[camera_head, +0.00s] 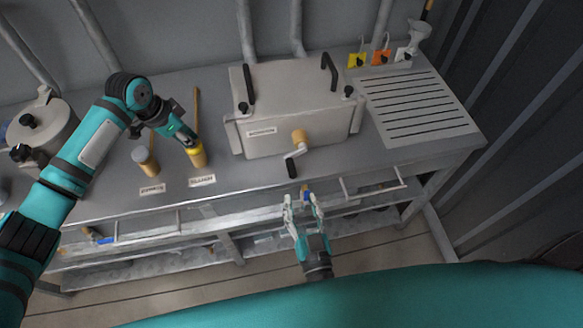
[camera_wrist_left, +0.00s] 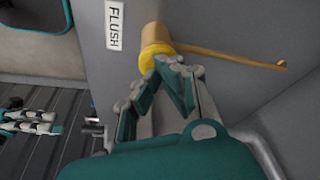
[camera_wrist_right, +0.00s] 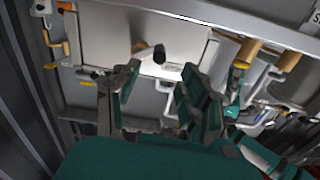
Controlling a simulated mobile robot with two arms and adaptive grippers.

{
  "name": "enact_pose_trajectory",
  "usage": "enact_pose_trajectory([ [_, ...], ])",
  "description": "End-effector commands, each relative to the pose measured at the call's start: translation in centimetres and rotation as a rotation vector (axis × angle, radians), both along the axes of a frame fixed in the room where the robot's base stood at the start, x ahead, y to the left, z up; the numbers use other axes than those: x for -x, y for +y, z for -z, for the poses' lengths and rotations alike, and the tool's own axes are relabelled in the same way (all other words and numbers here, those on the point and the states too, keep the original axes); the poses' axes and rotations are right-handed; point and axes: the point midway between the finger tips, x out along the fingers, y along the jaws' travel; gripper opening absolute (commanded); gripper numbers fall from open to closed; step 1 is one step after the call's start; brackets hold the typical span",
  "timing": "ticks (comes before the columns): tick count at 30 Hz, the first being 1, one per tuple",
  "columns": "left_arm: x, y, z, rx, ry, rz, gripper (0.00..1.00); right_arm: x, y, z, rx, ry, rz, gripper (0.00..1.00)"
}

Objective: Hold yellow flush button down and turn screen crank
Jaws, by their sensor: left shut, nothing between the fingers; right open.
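The yellow flush button (camera_head: 196,151) tops a brass post behind a FLUSH label. My left gripper (camera_head: 191,141) is shut and empty, its fingertips at the button's top. In the left wrist view the fingertips (camera_wrist_left: 165,63) overlap the yellow rim (camera_wrist_left: 156,49); firm pressing cannot be told. The screen crank (camera_head: 296,152) is on the front of the grey box, its black handle (camera_head: 292,169) hanging down. My right gripper (camera_head: 303,200) is open and empty, in front of the bench, below the handle. In the right wrist view the handle (camera_wrist_right: 159,54) shows beyond the open fingers.
A second brass post (camera_head: 146,162) stands left of the flush button. The grey box (camera_head: 290,85) fills the bench middle. A slotted plate (camera_head: 415,105) and coloured tags (camera_head: 381,57) are at the right. A wire handle (camera_head: 375,190) hangs at the bench front edge.

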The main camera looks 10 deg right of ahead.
Motion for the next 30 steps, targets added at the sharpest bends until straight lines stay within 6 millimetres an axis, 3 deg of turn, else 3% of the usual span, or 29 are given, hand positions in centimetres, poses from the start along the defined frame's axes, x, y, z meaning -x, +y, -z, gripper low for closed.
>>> enact_pose_trajectory([
  [9, 0.1, 0.0, 0.2, -0.001, 0.003, 0.0, 0.0, -6.5, 0.0, -0.1, -0.002, -0.003, 0.0, 0.43],
  [15, 0.1, 0.0, 0.2, -0.001, 0.003, 0.0, 0.0, -9.3, 0.0, -0.1, -0.002, -0.003, 0.0, 0.43],
  [28, 0.1, 0.0, 0.1, -0.001, 0.003, 0.0, 0.0, -10.3, 0.0, 0.0, -0.003, 0.0, 0.0, 0.43],
  [30, 0.1, 0.0, 0.1, -0.001, 0.003, 0.0, 0.0, -10.3, 0.0, 0.0, -0.003, 0.0, 0.0, 0.35],
])
